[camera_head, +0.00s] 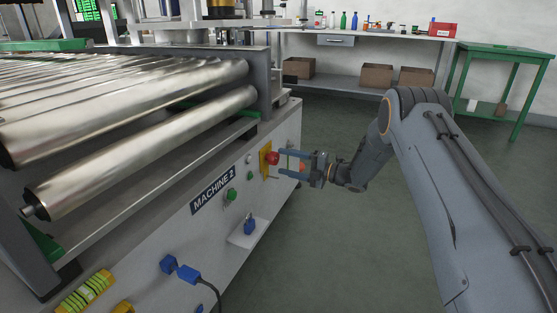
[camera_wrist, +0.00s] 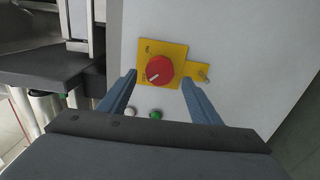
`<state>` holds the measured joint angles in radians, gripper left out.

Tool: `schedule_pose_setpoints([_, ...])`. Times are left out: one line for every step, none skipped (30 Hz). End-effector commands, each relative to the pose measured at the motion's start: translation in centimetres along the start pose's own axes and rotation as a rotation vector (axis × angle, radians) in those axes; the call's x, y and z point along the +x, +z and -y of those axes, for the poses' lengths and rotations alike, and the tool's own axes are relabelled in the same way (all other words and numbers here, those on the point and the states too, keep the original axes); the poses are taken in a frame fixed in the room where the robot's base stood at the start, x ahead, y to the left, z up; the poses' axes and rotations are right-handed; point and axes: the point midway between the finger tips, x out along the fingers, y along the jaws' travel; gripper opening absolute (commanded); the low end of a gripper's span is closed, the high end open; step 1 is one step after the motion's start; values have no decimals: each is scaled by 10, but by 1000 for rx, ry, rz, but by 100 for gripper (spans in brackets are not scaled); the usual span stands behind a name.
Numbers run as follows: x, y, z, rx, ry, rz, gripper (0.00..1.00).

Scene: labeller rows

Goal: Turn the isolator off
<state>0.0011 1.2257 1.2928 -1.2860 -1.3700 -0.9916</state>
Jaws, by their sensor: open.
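The isolator is a round red knob (camera_wrist: 159,70) on a yellow plate (camera_wrist: 174,49) fixed to the grey machine panel. In the wrist view the knob lies between and beyond the fingertips of my gripper (camera_wrist: 158,80), which is open, with a finger on either side. Small lettering shows on the plate, and a pale mark on the knob points to the lower left. In the head view the red knob (camera_head: 272,158) is on the panel's right part, and my gripper (camera_head: 295,162) is close in front of it. Contact with the knob cannot be told.
Green (camera_head: 231,195) and white buttons sit beside the isolator, near the MACHINE 2 label (camera_head: 213,190). A blue padlock (camera_head: 249,226) is on a small shelf below. Metal rollers (camera_head: 150,140) lie above the panel. The floor (camera_head: 330,260) to the right is clear.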

Motion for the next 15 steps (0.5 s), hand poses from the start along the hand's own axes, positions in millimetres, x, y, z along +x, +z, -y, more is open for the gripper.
schedule_pose_setpoints([-9, 0, -1, 2, -1, 2, 58])
schedule_pose_setpoints([-13, 0, -1, 2, 0, 2, 58])
schedule_pose_setpoints([-18, 0, -1, 3, 0, 1, 58])
schedule_pose_setpoints([-22, 0, -1, 2, 0, 1, 58])
schedule_pose_setpoints([-25, 0, -1, 2, 0, 1, 58])
schedule_pose_setpoints([-29, 0, 0, 2, 0, 1, 58])
schedule_pose_setpoints([-30, 0, 0, 1, 0, 1, 58])
schedule_pose_setpoints([-32, -1, 0, 1, -1, 0, 58])
schedule_pose_setpoints([-33, -1, 0, 1, -1, 0, 58])
schedule_pose_setpoints([-34, -1, 0, 1, 0, -1, 58])
schedule_pose_setpoints([-34, -1, 0, 1, 0, -1, 58])
schedule_pose_setpoints([-35, -1, 1, 1, 0, -1, 58])
schedule_pose_setpoints([-35, -1, 1, 1, 0, -1, 58])
schedule_pose_setpoints([-35, -1, 1, 1, 0, -1, 58])
schedule_pose_setpoints([-35, -1, 1, 1, 0, -1, 58])
